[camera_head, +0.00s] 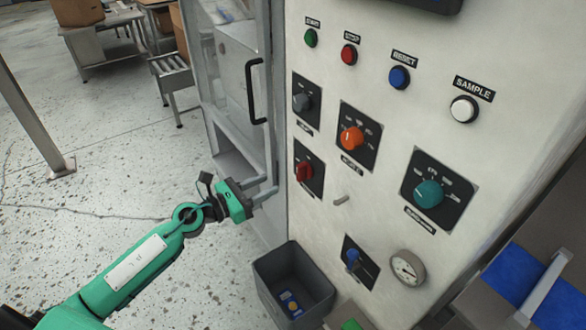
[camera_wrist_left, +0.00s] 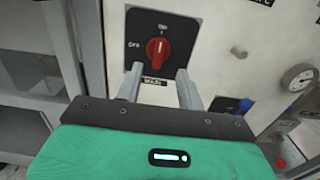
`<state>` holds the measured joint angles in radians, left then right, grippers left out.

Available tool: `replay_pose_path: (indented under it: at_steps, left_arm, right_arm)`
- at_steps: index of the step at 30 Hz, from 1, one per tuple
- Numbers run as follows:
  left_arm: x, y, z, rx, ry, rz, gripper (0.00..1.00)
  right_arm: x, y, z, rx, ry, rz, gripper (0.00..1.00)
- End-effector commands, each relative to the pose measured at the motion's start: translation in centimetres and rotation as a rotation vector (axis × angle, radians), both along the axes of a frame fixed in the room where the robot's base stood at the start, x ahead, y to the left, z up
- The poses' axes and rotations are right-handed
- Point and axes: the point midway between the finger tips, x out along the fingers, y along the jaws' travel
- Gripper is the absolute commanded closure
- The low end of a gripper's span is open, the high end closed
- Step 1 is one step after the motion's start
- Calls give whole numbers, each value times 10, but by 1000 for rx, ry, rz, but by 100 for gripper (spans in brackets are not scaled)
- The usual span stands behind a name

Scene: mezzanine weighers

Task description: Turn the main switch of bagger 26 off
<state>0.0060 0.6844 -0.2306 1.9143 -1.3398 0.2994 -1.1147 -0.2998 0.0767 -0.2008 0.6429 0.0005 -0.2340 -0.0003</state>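The main switch (camera_head: 304,172) is a red rotary handle on a black square plate, low on the left side of the pale control panel. In the left wrist view the red handle (camera_wrist_left: 157,49) stands roughly upright, toward the mark at the top of the plate; the OFF mark is on its left. The label below it seems to read MAIN. My left gripper (camera_head: 272,187) is just left of the switch in the head view. In the left wrist view its two fingers (camera_wrist_left: 160,72) are apart with nothing between them, short of the handle. My right gripper is not in view.
A grey selector (camera_head: 301,102) is above the switch, with an orange knob (camera_head: 351,139) and teal knob (camera_head: 428,193) to the right. A blue knob (camera_head: 352,256) and gauge (camera_head: 407,267) are lower. A door handle (camera_head: 254,91) is left; a dark bin (camera_head: 290,285) stands below.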

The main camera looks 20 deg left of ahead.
Motion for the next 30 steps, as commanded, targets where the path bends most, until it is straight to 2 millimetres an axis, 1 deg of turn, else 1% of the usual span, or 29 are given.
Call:
replay_pose_path:
  at_steps: [1, 2, 9, 15, 20, 28, 29, 30]
  left_arm:
    - [8, -6, 5, -2, -2, 0, 62]
    - [12, -9, 5, -2, -2, 0, 62]
    - [46, -36, 4, -4, -1, 1, 62]
    - [67, -52, 2, -4, 0, 1, 62]
    - [73, -58, 0, -1, 1, 1, 62]
    - [74, -58, 0, -1, 1, 0, 62]
    - [74, -58, 0, -2, 1, 0, 66]
    - [74, -58, 0, -2, 1, 0, 74]
  right_arm:
    - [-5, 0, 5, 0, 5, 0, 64]
    - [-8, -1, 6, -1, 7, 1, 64]
    - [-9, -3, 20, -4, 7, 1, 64]
    - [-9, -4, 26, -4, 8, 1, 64]
    - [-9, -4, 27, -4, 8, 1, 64]
    - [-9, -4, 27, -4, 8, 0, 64]
    - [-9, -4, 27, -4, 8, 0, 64]
    - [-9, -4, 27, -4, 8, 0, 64]
